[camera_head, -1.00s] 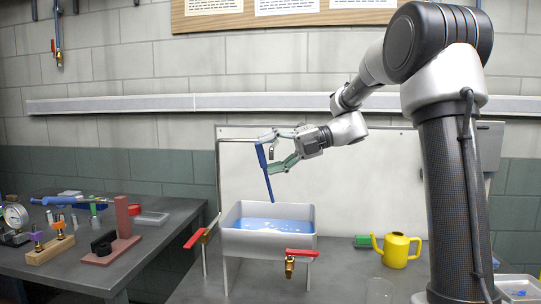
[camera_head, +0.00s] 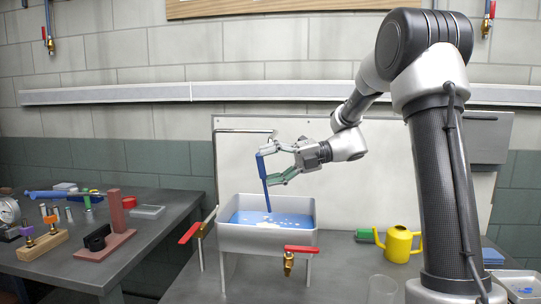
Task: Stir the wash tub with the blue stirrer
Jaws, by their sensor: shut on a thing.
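The wash tub (camera_head: 266,240) is a grey rectangular basin on legs in the middle of the view. It holds blue liquid with pale specks on its surface. My gripper (camera_head: 268,166) is above the tub, shut on the blue stirrer (camera_head: 264,182). The stirrer is a long blue rod, thicker at the top, held nearly upright with a slight tilt. Its lower end is over the tub at the liquid's surface; I cannot tell how deep it reaches.
Red-handled brass valves (camera_head: 301,250) and (camera_head: 192,232) sit at the tub's front and left. A clear glass (camera_head: 382,290) stands at the front. The left bench (camera_head: 140,245) holds tools and blocks.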

